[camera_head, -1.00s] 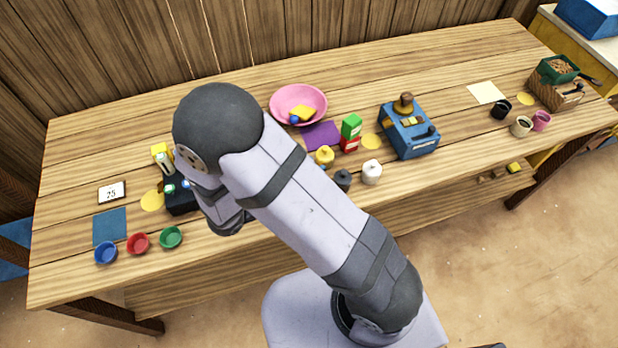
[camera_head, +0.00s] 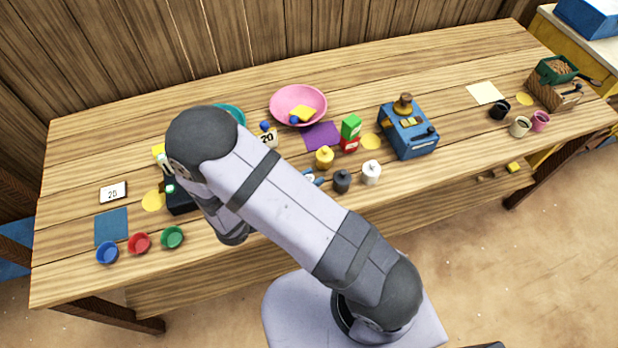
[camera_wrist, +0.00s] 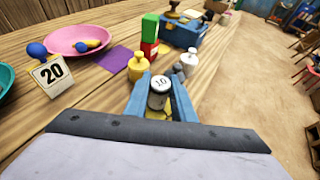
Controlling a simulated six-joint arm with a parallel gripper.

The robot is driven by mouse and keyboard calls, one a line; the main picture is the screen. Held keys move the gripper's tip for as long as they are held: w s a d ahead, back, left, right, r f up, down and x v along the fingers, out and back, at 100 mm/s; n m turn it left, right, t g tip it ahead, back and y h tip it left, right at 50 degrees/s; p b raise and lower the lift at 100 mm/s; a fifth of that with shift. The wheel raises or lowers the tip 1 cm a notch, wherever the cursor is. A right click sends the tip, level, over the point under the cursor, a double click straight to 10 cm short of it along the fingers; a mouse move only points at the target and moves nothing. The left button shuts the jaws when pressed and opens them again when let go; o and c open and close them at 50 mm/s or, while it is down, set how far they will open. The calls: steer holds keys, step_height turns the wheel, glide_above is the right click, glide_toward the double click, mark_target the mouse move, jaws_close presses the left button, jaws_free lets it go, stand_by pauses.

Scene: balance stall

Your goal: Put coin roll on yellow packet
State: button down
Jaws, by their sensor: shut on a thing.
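My gripper (camera_wrist: 159,98) is shut on a small round roll (camera_wrist: 158,91) with a pale top marked 10 and a dark rim, which I take to be the coin roll. The roll is held upright between the blue fingers. A yellow patch (camera_wrist: 157,115) shows just below it between the fingers; I cannot tell what it is. In the head view the blue fingertips (camera_head: 312,178) show left of the dark grey weight. A yellow packet-like piece (camera_head: 303,112) lies in the pink bowl; another yellow piece (camera_head: 158,149) is at the left. I cannot tell which is the yellow packet.
Yellow (camera_head: 324,157), dark grey (camera_head: 342,181) and white (camera_head: 371,172) knobbed weights stand close to my gripper. Beyond are a red-green block stack (camera_head: 351,131), a purple mat (camera_head: 321,138) and the pink bowl (camera_head: 298,93). A 20 card (camera_head: 268,138) stands left of them.

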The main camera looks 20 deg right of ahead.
steer(key=shift+f, duration=0.15)
steer(key=c, duration=1.5)
jaws_free()
